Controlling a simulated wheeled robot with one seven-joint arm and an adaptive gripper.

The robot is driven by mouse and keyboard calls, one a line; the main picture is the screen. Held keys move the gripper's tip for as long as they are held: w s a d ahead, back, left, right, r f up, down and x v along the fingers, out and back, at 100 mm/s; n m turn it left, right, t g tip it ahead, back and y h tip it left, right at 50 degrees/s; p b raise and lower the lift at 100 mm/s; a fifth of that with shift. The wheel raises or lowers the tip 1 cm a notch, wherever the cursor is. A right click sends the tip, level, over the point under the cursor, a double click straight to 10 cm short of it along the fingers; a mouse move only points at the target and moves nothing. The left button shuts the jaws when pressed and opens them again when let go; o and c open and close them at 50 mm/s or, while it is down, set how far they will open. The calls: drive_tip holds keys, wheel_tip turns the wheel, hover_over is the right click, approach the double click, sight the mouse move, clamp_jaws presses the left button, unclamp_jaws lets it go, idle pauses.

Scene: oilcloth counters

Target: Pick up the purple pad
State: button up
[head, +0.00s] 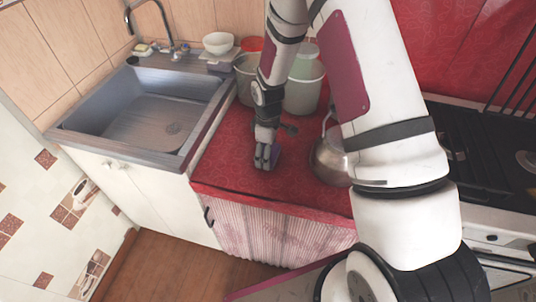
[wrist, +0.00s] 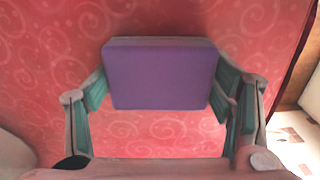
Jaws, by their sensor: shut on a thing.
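The purple pad (wrist: 160,75) is a flat block with a purple top face and a darker back edge. In the wrist view it sits between the two fingers of my gripper (wrist: 162,92), which are closed against its left and right sides. In the head view my gripper (head: 265,158) is low over the red counter, and a small part of the purple pad (head: 276,156) shows beside the fingers. The pad is at or just above the counter; I cannot tell whether it touches it.
The red oilcloth counter (head: 225,165) is clear to the left of my gripper. A metal kettle (head: 330,160) stands close on the right. Pale canisters (head: 302,92) stand behind, a sink (head: 145,110) lies left, and a stove (head: 475,150) is right.

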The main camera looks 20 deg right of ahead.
drive_tip(key=shift+r, duration=0.15)
drive_tip(key=shift+r, duration=0.2)
wheel_tip(320, 180, up, 3)
drive_tip(key=shift+r, duration=0.1)
drive_tip(key=s+a+r, duration=0.1)
drive_tip(key=s, duration=1.5)
